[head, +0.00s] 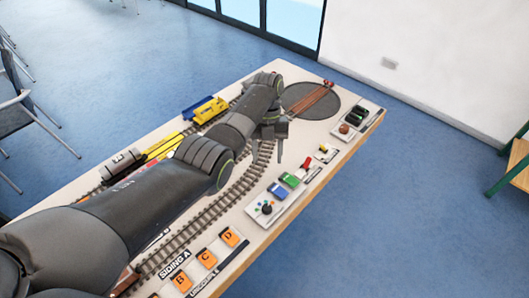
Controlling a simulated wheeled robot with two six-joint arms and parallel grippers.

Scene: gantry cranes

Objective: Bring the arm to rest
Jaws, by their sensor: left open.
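My left arm reaches from the lower left across the model railway table. My left gripper (276,143) points down above the track near the middle right of the table, with its jaws open and nothing visible between them. My arm hides part of the track and of the table behind it. My right gripper is not in view.
Below the arm lie curved track (215,207), orange tiles (205,259) and a control panel (277,199). A yellow-blue locomotive (206,109) and grey wagon (122,163) stand behind it. A dark turntable (296,92) is at the far end. A chair (25,110) stands left.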

